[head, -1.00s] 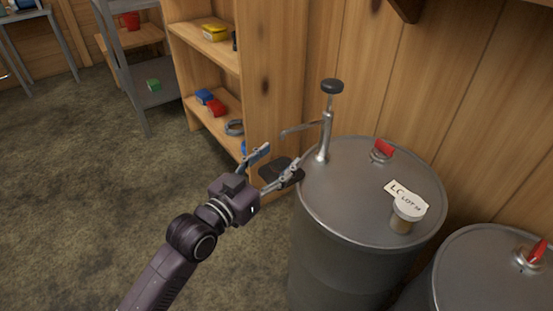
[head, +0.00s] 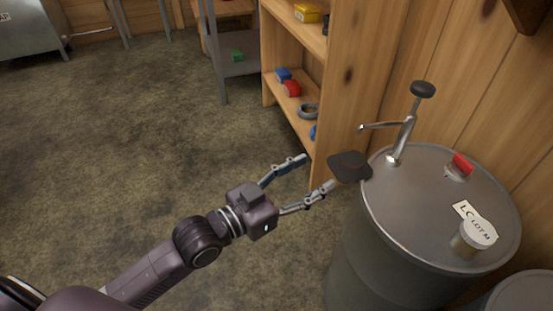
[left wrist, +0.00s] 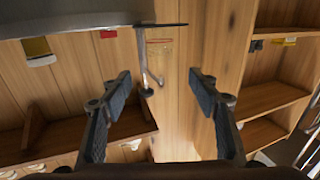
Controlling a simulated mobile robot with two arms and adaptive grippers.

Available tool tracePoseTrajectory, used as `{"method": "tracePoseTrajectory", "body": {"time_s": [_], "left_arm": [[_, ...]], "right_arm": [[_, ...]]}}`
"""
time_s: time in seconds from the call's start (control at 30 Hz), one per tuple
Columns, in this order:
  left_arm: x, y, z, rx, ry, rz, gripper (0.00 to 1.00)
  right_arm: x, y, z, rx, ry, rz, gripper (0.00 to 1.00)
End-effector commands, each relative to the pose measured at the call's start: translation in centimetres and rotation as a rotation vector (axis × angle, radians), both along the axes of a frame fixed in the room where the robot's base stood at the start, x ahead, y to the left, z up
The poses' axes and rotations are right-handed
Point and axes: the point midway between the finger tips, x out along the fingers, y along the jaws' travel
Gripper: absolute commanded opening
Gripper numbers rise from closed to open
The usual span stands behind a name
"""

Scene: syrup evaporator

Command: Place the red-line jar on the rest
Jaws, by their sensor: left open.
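The red-line jar (left wrist: 159,58) is clear glass with a thin orange-red line, seen upside down in the left wrist view. It appears to stand upright on the rest (head: 343,172), a dark flat plate at the drum's left rim; its glass is barely visible in the head view. The pump spout (head: 378,126) is above and beside the rest. My left gripper (head: 316,173) is open and empty, just left of the rest, its fingers pointing toward it. In the left wrist view its fingers (left wrist: 165,86) are wide apart, with the jar beyond them. My right gripper is not in view.
The grey drum (head: 400,215) carries the hand pump (head: 408,135), a red-levered valve (head: 461,165) and a small lidded cup (head: 466,243) with a lot tag. A wooden shelf (head: 345,75) stands behind the rest. The floor (head: 130,130) at left is clear.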

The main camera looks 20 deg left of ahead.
Motion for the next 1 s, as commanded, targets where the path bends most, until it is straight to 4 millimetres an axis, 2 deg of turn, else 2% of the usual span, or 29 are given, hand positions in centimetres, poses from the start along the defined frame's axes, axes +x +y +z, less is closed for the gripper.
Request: {"method": "tracePoseTrajectory", "body": {"time_s": [0.13, 0.23, 0.27, 0.37, 0.43, 0.5, 0.6, 0.63, 0.7, 0.8, 0.9, 1.0], "left_arm": [[-0.1, 0.1, -0.5, 0.007, 0.013, 0.005, 0.55], [-0.3, 0.4, -3.0, 0.048, 0.084, 0.033, 0.55], [-0.5, 0.7, -4.3, 0.069, 0.122, 0.047, 0.55], [-1.9, 2.2, -10.0, 0.167, 0.296, 0.115, 0.55], [-3.9, 4.0, -14.6, 0.244, 0.449, 0.173, 0.55], [-6.7, 6.0, -18.9, 0.317, 0.611, 0.232, 0.55], [-11.6, 8.9, -23.8, 0.406, 0.831, 0.308, 0.55], [-13.1, 9.6, -24.8, 0.427, 0.890, 0.327, 0.55], [-16.3, 11.1, -26.7, 0.470, 1.010, 0.364, 0.55], [-19.6, 12.3, -28.2, 0.506, 1.125, 0.398, 0.55], [-21.1, 13.0, -28.7, 0.525, 1.177, 0.414, 0.55], [-21.4, 13.1, -28.8, 0.529, 1.188, 0.416, 0.55]], "right_arm": [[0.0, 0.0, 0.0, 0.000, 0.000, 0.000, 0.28], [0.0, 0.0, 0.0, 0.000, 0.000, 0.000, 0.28], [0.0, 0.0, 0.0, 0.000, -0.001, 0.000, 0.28], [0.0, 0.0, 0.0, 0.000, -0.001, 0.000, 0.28], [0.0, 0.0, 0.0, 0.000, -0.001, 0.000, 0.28], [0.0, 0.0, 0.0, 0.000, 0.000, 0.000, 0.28], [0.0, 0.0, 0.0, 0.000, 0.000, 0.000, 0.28], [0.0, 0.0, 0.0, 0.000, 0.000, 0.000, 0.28], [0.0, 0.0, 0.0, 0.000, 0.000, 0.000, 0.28], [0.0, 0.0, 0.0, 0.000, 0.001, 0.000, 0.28], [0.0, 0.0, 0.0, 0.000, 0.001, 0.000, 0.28], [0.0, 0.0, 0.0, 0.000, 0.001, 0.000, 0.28]]}}
